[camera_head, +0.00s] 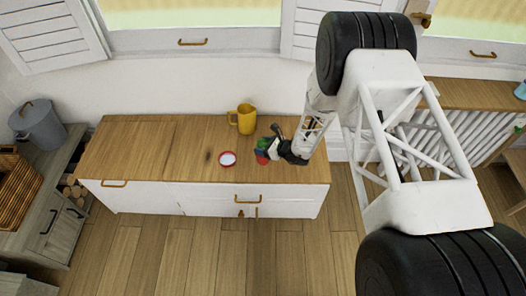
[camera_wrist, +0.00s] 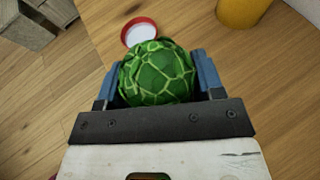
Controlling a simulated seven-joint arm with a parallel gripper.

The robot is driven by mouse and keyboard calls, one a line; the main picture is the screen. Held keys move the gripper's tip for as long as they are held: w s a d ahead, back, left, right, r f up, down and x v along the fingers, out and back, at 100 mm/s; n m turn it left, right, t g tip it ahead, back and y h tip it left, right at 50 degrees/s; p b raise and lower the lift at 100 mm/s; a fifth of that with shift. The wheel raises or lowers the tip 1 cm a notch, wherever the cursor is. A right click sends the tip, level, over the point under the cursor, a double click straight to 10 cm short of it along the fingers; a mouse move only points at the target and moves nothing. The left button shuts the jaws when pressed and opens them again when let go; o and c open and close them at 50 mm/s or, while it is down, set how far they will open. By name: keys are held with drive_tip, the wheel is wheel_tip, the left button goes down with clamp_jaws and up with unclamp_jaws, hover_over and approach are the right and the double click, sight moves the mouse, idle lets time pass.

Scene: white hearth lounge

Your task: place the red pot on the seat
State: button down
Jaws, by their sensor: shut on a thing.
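My gripper (camera_head: 271,151) is over the wooden top of a long white low bench (camera_head: 130,148), near its right end. It is shut on a red pot (camera_head: 262,160) with a green plant (camera_head: 262,145) in it. In the wrist view, the round green plant with pale lines (camera_wrist: 157,75) sits between the blue fingers and hides the pot. I cannot tell whether the pot touches the wood. No separate chair shows; this wooden top is the only seat-like surface I can make out.
A yellow mug (camera_head: 245,119) stands behind. The left part of the top is bare. A grey lidded pot (camera_head: 38,126) and wicker basket (camera_head: 18,188) are far left; a radiator (camera_head: 440,137) is right.

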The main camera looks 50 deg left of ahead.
drive_tip(key=shift+f, duration=1.7)
drive_tip(key=shift+f, duration=0.1)
drive_tip(key=shift+c, duration=1.2)
unclamp_jaws()
drive_tip(key=v, duration=1.2)
